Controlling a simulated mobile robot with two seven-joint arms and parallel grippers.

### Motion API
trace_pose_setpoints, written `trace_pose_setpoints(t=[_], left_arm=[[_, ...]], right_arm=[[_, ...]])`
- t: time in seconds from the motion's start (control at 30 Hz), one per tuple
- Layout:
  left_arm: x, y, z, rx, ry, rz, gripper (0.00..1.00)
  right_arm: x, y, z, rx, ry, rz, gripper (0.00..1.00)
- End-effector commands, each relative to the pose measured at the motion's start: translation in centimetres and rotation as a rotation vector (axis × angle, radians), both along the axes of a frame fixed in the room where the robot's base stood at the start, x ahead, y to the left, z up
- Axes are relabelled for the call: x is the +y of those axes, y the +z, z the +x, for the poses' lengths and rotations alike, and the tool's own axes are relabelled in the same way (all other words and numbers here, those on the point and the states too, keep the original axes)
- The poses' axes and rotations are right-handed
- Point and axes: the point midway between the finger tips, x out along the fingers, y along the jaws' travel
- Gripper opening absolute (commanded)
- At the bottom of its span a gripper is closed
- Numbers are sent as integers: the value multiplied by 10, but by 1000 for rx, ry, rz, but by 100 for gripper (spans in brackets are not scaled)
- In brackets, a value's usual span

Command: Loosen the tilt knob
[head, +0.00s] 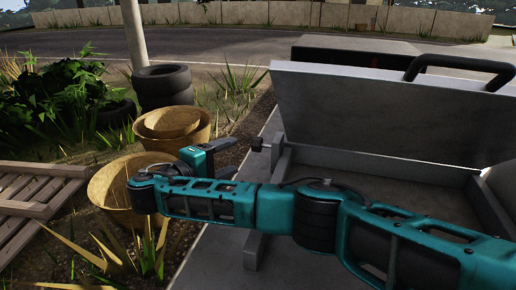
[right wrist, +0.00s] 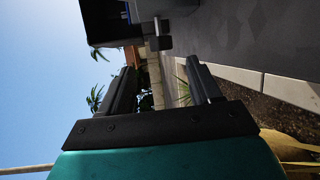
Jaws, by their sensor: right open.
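The tilt knob (head: 258,145) is a small dark knob on a short shaft at the left side of the grey tilted panel (head: 375,110). In the right wrist view the dark knob (right wrist: 160,41) sticks out from the truck, beyond my fingertips. My right gripper (head: 229,158) is open and empty, a short way left of the knob, with a gap between them. In the right wrist view its two dark fingers (right wrist: 161,78) stand apart with nothing between them. My left gripper is not in view.
The grey truck bed (head: 390,190) lies right of the knob, partly behind my right arm. Woven baskets (head: 170,124) and stacked tyres (head: 163,88) stand on the ground to the left. A wooden pallet (head: 35,190) lies at far left. A black handle (head: 460,62) tops the panel.

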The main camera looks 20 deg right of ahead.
Motion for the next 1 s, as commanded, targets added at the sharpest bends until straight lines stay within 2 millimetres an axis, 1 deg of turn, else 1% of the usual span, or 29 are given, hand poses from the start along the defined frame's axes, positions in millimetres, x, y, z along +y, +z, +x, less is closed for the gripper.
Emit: trace_pose_setpoints(t=[0.03,0.3,0.33,0.43,0.6,0.8,1.0], left_arm=[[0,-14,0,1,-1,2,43],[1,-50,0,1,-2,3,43],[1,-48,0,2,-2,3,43],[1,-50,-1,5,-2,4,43],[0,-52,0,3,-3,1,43],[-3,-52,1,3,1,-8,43],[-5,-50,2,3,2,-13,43]], right_arm=[[-8,-7,4,-4,-3,-3,63],[-29,-11,18,-2,-2,-2,63],[-36,-9,22,-1,-6,-3,63],[-54,-10,33,0,-6,-2,63],[-76,-14,48,0,-4,-1,63],[-90,-16,57,2,-2,-1,63],[-92,-16,59,1,-1,-1,63]])
